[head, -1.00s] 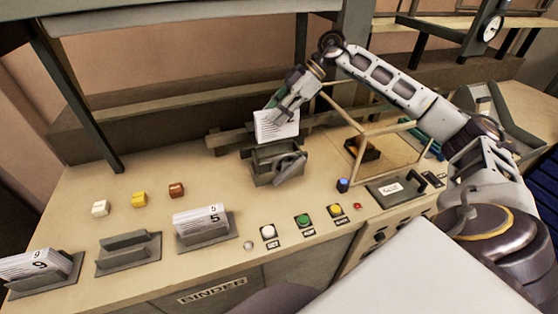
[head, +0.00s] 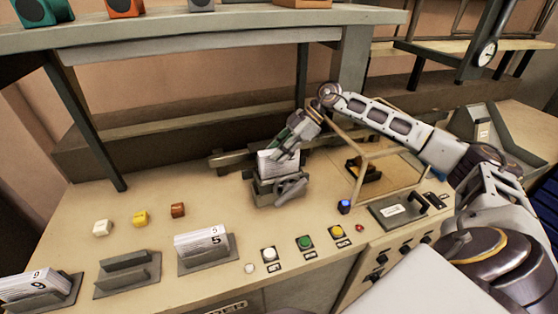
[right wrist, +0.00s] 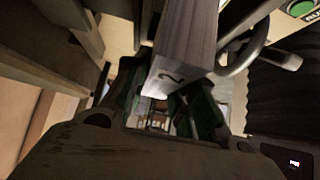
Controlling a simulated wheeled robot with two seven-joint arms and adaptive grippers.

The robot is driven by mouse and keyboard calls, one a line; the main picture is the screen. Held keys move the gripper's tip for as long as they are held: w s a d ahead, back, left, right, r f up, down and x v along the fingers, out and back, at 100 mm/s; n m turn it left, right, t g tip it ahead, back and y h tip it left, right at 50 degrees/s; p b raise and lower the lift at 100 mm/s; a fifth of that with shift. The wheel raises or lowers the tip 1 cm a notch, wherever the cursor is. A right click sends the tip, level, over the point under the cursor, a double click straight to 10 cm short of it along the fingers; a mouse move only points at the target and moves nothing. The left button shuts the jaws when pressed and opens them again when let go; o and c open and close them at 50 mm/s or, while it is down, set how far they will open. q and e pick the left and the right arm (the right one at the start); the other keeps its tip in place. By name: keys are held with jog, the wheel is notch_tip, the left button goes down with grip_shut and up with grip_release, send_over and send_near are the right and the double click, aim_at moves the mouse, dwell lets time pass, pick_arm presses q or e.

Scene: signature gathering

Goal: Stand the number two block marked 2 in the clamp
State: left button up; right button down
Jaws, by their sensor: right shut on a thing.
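The number two block (head: 277,163) is a white stack of pages. Its 2 shows on the end face in the right wrist view (right wrist: 180,72). My right gripper (head: 289,146) is shut on it from above and behind. The block is upright, its lower edge at the top of the grey clamp (head: 270,197). I cannot tell how deep it sits between the jaws. The clamp's handle is at its front right. My left gripper is not in view.
Left of the clamp, a block marked 5 (head: 201,245) and one marked 9 (head: 36,287) stand in holders, with an empty holder (head: 127,272) between. Buttons (head: 304,243) line the front. A wooden frame (head: 392,157) stands close on the right.

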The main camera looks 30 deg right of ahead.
jog(key=shift+f+p, duration=0.4)
jog(key=shift+f, duration=1.45)
jog(key=shift+f, duration=0.1)
jog(key=c, duration=1.2)
grip_release()
jog(key=shift+o, duration=0.2)
jog(key=b+v, duration=0.2)
jog(key=v, duration=1)
